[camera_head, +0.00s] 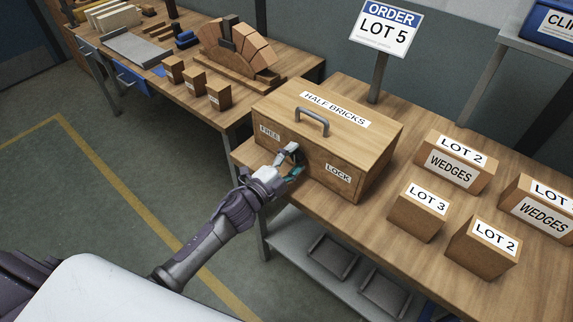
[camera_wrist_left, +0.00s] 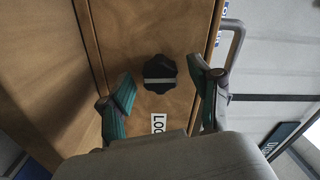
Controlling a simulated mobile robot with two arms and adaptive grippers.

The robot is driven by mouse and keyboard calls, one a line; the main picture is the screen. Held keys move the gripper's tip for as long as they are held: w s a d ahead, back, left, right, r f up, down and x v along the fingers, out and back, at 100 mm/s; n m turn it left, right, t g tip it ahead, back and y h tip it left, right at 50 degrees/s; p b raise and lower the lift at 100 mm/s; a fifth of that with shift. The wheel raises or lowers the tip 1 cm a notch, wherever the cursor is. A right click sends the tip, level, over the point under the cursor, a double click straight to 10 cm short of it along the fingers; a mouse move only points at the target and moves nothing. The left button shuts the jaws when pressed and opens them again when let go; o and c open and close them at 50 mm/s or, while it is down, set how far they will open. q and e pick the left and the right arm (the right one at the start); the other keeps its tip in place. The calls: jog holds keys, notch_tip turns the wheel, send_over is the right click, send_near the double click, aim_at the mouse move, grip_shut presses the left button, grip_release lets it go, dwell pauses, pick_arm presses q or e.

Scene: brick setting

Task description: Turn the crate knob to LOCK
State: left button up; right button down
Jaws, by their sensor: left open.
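The wooden crate (camera_head: 305,166) is marked HALF BRICKS, with a FREE label (camera_head: 270,133) at the left of its front face and a LOCK label (camera_head: 338,173) at the right. The dark, lobed knob (camera_wrist_left: 160,73) shows in the left wrist view, with a pale bar across it lying level in that picture; the LOCK label is partly visible below. My left gripper (camera_head: 291,163) is open at the crate's front. Its teal-padded fingers are on either side of the knob, with gaps visible. In the head view the gripper hides the knob. My right gripper is not seen.
A grey handle (camera_head: 312,121) tops the crate. LOT 2 and LOT 3 boxes (camera_head: 418,211) stand to its right on the wooden bench (camera_head: 360,231). An ORDER LOT 5 sign (camera_head: 386,27) rises behind. Another table (camera_head: 236,112) with a brick arch is at left.

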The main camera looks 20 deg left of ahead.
pick_arm(q)
jog(key=v, duration=1.1)
jog(key=shift+s+a, duration=0.15)
jog(key=shift+s, duration=0.25)
jog(key=s+a+f+n+g+y, duration=0.2)
jog(key=s+f+n, duration=0.1)
jog(key=f, duration=0.7)
jog(key=s+a+f+n+g+y, duration=0.1)
jog(key=s+f+n+g, duration=0.15)
jog(key=f, duration=0.65)
jog(key=s+a+f+n+g+y, duration=0.2)
jog(key=s+f+n, duration=0.15)
jog(key=f, duration=0.65)
jog(key=s+d+f+n+g, duration=0.1)
jog(key=s+f+n+g, duration=0.1)
jog(key=s+f, duration=0.4)
jog(key=s+f+n+g, duration=0.2)
jog(key=s+f+g, duration=0.2)
jog(key=s, duration=1)
jog(key=s+d+f+n+g+y, duration=0.1)
jog(key=s+f+n+g, duration=0.2)
jog(key=s+f, duration=0.6)
jog(key=shift+s+d, duration=0.4)
jog(key=shift+s, duration=0.2)
jog(key=shift+g, duration=0.25)
